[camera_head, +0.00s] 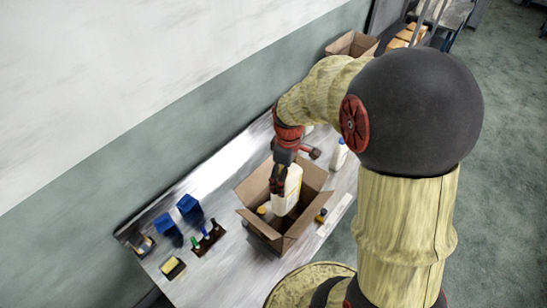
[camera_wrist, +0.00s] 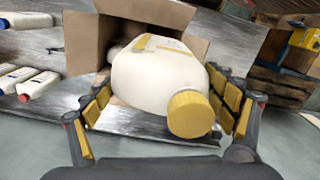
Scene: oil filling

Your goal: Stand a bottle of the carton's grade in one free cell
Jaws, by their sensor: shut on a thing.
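My gripper (camera_wrist: 158,108) is shut on a cream bottle (camera_wrist: 155,75) with a yellow cap (camera_wrist: 190,113); one finger row lies on each side of it. In the head view the held bottle (camera_head: 288,188) is over the open cardboard carton (camera_head: 296,228), its lower part hidden behind the carton's wall or inside it. I cannot tell whether it touches the carton floor. A yellow-capped bottle (camera_head: 262,211) shows inside the carton to the left of the held one. The carton (camera_wrist: 90,38) is also behind the bottle in the wrist view. Its cells are mostly hidden.
A white bottle with a blue cap (camera_head: 339,154) stands behind the carton. Blue items (camera_head: 188,205), a dark tray with small bottles (camera_head: 208,238) and a yellow sponge-like block (camera_head: 173,267) lie to the left. Another open carton (camera_head: 352,44) is at the back.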

